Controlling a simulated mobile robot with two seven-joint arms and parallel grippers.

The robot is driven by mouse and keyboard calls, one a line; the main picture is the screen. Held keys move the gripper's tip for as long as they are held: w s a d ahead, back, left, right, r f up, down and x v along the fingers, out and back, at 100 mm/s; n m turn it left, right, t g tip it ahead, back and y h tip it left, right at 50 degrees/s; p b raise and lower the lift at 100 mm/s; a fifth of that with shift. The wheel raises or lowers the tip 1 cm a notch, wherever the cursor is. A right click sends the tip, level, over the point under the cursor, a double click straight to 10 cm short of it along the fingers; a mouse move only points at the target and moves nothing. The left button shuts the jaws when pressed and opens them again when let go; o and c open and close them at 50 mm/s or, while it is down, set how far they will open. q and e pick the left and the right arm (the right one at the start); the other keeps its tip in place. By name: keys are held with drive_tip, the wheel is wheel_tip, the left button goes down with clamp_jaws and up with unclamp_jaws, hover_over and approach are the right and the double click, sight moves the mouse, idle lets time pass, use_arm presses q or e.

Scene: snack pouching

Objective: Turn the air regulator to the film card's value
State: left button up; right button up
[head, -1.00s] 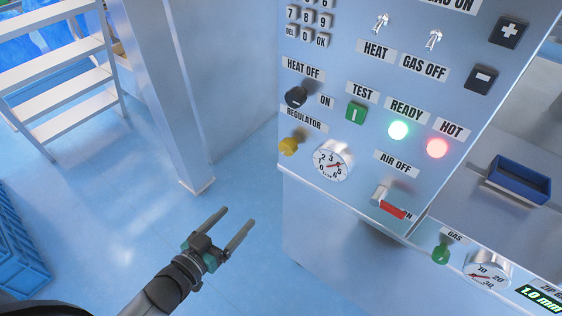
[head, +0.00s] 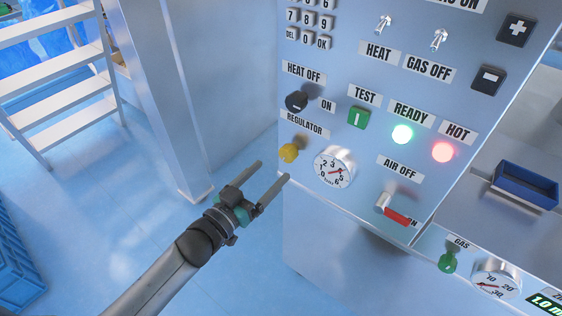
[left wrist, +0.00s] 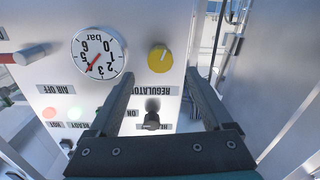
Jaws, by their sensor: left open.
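The yellow regulator knob (head: 289,153) sits on the machine's front panel under the REGULATOR label; it also shows in the left wrist view (left wrist: 160,58). The round white gauge (head: 334,168) is beside it, with a red needle that appears near 4 bar in the left wrist view (left wrist: 100,53). My left gripper (head: 272,171) is open and empty, pointing at the panel just below and left of the knob in the head view. In the left wrist view the knob lies ahead between the fingertips (left wrist: 158,74), apart from them. No film card is readable here.
The black heat switch (head: 296,101) is above the knob. The red-tipped air lever (head: 397,216) and the green gas knob (head: 448,262) are to the right. A metal post (head: 165,110) and white steps (head: 60,80) stand left, with free floor between.

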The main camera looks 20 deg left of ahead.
sight(285, 157)
use_arm(q)
drive_tip(key=shift+b+x, duration=0.4)
drive_tip(key=shift+x, duration=2.45)
clamp_jaws()
